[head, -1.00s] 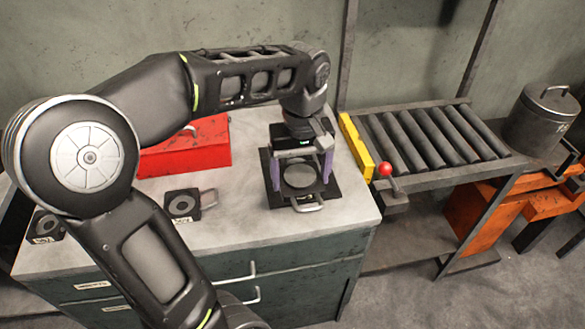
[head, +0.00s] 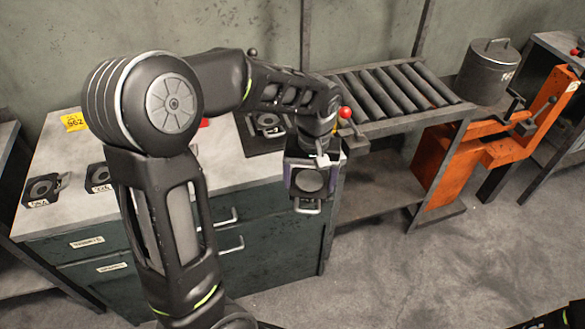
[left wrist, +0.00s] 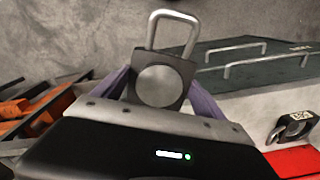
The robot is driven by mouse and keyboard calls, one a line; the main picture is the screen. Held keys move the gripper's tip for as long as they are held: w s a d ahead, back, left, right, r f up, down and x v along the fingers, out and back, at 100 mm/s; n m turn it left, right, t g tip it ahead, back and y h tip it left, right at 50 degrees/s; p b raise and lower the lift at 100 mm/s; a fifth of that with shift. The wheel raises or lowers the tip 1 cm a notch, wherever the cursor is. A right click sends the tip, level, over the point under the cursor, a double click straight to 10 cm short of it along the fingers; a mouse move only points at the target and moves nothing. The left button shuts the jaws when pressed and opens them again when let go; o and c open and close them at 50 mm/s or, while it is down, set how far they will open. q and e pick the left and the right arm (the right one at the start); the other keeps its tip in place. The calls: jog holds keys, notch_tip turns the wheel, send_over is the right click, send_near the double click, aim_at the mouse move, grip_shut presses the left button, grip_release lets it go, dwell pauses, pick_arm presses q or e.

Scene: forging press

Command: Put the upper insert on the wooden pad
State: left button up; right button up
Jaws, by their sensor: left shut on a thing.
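The upper insert, a dark square block with a round grey face (head: 309,181) and a pale loop handle, is held in my left gripper (head: 315,165). The gripper's purple fingers are shut on its two sides, clear of the cabinet, in front of its right end. In the left wrist view the insert (left wrist: 158,86) sits between the fingers, its handle pointing up in the picture. I cannot make out a wooden pad in either view. My right gripper is not in view.
A dark plate with a ringed block (head: 267,122) lies on the cabinet top (head: 60,155), partly behind my arm. Two small dark blocks (head: 42,189) (head: 98,177) lie at left. A roller table (head: 385,92), a lidded pot (head: 487,72) and an orange frame (head: 455,160) stand right. Open floor lies in front.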

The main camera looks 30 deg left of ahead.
pick_arm(q)
jog(key=w+d+f+m, duration=0.1)
jog(key=d+f+m, duration=0.1)
jog(key=d+f, duration=0.2)
jog(key=w+d+f+m, duration=0.2)
jog(key=d+f+m, duration=0.1)
jog(key=f, duration=0.7)
jog(key=shift+w+d+f+m, duration=0.25)
jog(key=shift+d+m, duration=0.05)
jog(key=shift+d, duration=0.25)
jog(key=shift+d, duration=0.1)
